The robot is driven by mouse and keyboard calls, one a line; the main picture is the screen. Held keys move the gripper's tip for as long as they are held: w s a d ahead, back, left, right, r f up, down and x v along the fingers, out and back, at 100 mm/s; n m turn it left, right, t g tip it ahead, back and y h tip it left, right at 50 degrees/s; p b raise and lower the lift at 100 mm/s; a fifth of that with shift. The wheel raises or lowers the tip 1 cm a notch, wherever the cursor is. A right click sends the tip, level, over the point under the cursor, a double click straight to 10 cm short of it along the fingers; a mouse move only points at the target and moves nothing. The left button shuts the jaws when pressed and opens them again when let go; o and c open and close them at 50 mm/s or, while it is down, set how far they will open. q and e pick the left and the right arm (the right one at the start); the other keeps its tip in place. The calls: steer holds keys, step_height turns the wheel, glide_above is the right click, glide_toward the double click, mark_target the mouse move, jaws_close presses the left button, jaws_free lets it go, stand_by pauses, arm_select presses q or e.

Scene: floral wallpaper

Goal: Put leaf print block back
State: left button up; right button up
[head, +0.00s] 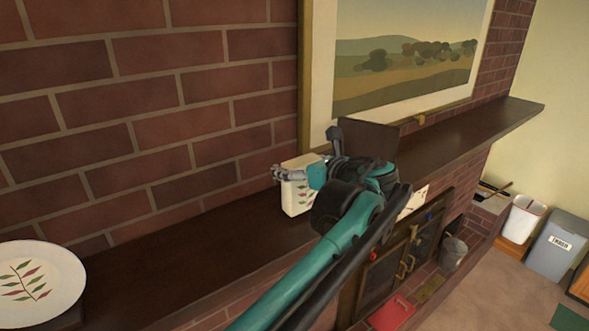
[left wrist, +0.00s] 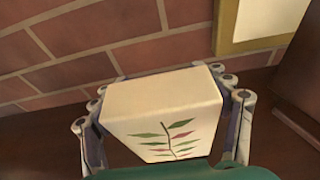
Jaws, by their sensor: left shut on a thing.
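The leaf print block (head: 298,196) is a cream block with a sprig of green and red leaves on its face. It is at the mantel shelf (head: 200,232), close to the brick wall. My left gripper (head: 300,172) is shut on it, with a finger on each side, as the left wrist view shows the block (left wrist: 160,100) between the fingers. I cannot tell whether its base touches the shelf. My right gripper is not in view.
A leaf-patterned plate (head: 38,285) stands at the shelf's left end. A framed landscape (head: 410,55) hangs above, and a dark panel (head: 368,139) stands behind my gripper. The shelf between plate and block is clear. Bins (head: 556,245) and a bucket (head: 453,252) are below right.

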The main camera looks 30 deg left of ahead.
arm_select(q)
steer(key=shift+a+f, duration=0.2)
steer(key=shift+f, duration=0.75)
steer(key=o, duration=1.4)
steer(key=shift+c, duration=0.2)
steer(key=shift+w+a, duration=0.1)
